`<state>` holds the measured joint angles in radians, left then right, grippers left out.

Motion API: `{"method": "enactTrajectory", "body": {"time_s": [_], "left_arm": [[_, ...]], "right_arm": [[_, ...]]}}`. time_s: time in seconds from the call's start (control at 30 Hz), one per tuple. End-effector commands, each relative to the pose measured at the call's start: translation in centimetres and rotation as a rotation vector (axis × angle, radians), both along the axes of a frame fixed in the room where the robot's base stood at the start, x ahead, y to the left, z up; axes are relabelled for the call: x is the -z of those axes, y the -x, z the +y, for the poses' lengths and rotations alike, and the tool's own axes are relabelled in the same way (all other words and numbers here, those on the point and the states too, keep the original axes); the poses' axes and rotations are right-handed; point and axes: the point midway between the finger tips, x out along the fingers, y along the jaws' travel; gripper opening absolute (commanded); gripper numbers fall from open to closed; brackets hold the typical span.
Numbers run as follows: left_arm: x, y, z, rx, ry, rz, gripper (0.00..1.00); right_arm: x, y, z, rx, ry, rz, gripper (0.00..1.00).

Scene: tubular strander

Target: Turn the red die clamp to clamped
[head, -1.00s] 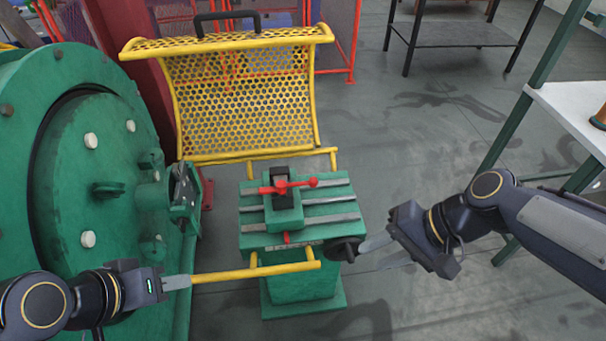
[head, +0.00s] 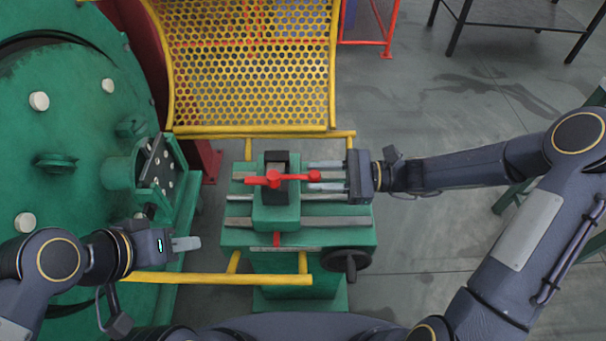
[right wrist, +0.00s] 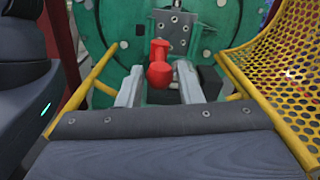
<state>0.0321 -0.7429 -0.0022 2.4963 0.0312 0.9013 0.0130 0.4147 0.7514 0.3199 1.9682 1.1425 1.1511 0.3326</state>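The red die clamp (head: 274,179) is a bar handle with a round hub, lying left to right across the top of the green die block (head: 265,215). Its right end has a red knob. My right gripper (head: 312,176) is open, coming from the right, with one finger on each side of that knob. In the right wrist view the red knob (right wrist: 158,72) sits between the two fingers, with a gap to each. My left gripper (head: 190,243) hangs above the yellow rail at the lower left, away from the clamp; its finger gap is not visible.
A yellow mesh guard (head: 250,70) stands behind the green slotted table (head: 345,235). A yellow rail (head: 220,279) and a black handwheel (head: 345,260) are in front. The large green machine disc (head: 75,150) fills the left.

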Motion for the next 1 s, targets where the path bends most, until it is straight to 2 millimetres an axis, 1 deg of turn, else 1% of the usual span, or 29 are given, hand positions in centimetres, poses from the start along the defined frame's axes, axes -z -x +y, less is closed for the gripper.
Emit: {"method": "enactTrajectory", "body": {"time_s": [0.03,0.1,0.23,0.4,0.6,0.83,0.87,1.0], "left_arm": [[0.2,0.0,0.0,0.000,0.000,0.000,0.36],[0.3,0.0,0.0,0.000,0.000,0.000,0.36],[0.4,0.0,0.0,0.000,0.000,0.000,0.36],[0.4,0.0,0.0,0.000,0.000,0.000,0.36],[0.4,0.0,0.0,0.000,0.000,0.000,0.36],[0.4,0.0,0.0,0.000,0.000,0.000,0.36],[0.4,0.0,0.0,0.000,0.000,0.000,0.36],[0.4,0.0,0.0,0.000,0.000,0.000,0.36]], "right_arm": [[0.1,0.1,0.9,-0.004,-0.001,0.001,0.33],[0.1,0.1,1.9,-0.003,0.000,0.001,0.33],[0.1,0.0,3.3,-0.002,0.000,0.000,0.33],[0.1,0.0,4.0,-0.001,0.002,-0.001,0.33],[0.0,0.0,4.0,-0.001,0.002,-0.001,0.33],[0.0,0.0,4.0,-0.001,0.002,-0.001,0.02],[0.0,0.0,4.0,-0.001,0.002,-0.001,0.00],[0.0,0.0,4.0,-0.001,0.002,-0.001,0.00]]}}
